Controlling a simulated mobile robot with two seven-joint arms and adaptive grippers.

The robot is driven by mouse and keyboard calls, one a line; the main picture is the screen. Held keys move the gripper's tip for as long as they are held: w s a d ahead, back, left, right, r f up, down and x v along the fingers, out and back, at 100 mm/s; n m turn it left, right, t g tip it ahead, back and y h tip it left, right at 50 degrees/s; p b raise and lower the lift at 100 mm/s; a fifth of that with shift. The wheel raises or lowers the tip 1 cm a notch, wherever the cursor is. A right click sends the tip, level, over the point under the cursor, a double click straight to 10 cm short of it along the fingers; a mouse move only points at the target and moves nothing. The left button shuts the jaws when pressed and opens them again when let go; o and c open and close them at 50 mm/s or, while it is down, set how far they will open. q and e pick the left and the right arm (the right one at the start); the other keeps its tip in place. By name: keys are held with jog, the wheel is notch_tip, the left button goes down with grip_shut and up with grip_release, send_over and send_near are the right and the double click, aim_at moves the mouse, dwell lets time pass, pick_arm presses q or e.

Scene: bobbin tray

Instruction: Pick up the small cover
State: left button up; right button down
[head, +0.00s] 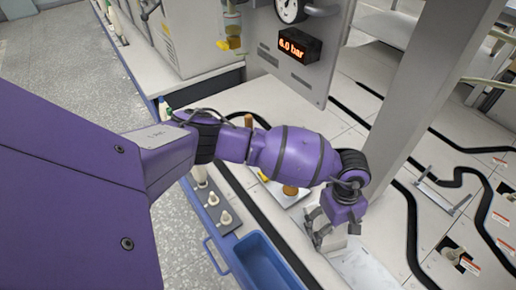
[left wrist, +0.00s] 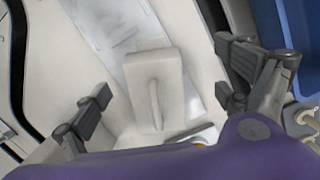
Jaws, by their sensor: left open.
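The small cover (left wrist: 172,72) is a pale, off-white block with a raised bar handle (left wrist: 154,104) on its face. In the left wrist view it lies between the two spread fingers of my left gripper (left wrist: 165,98), with a gap on each side. In the head view my left gripper (head: 325,232) points down over the pale surface at lower right of centre. There the cover (head: 335,242) is partly hidden behind the fingers. The gripper is open and holds nothing. My right gripper is not in view.
A whitish sheet (head: 362,268) lies beside the cover. A blue bin (head: 262,262) and a dark strip with white knobs stand left of the gripper. A grey post (head: 425,85) rises behind it. Black channels and a metal handle (head: 440,190) lie to the right.

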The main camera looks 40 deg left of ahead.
pick_arm(q)
jog(key=y+b, duration=0.1)
send_over(327, 223)
jog(key=shift+s+d+m+t, duration=0.2)
jog(key=shift+m+t, duration=0.1)
jog(key=shift+m, duration=0.1)
jog(key=shift+w+a+f+y, duration=0.2)
jog(key=shift+w+f+y, duration=0.05)
jog(key=shift+f+y, duration=0.05)
notch_tip(327, 223, down, 2)
jog(key=shift+f+b, duration=0.2)
jog(key=shift+b, duration=0.35)
jog(key=f+b, duration=0.1)
jog(key=f, duration=0.2)
jog(key=shift+s+a+f+b, duration=0.1)
jog(key=shift+s+f+b, duration=0.1)
jog(key=shift+f+b, duration=0.2)
jog(key=shift+w+f, duration=0.1)
jog(key=shift+f, duration=0.25)
jog(key=shift+r, duration=0.1)
jog(key=shift+c, duration=0.5)
jog(key=c, duration=1.4)
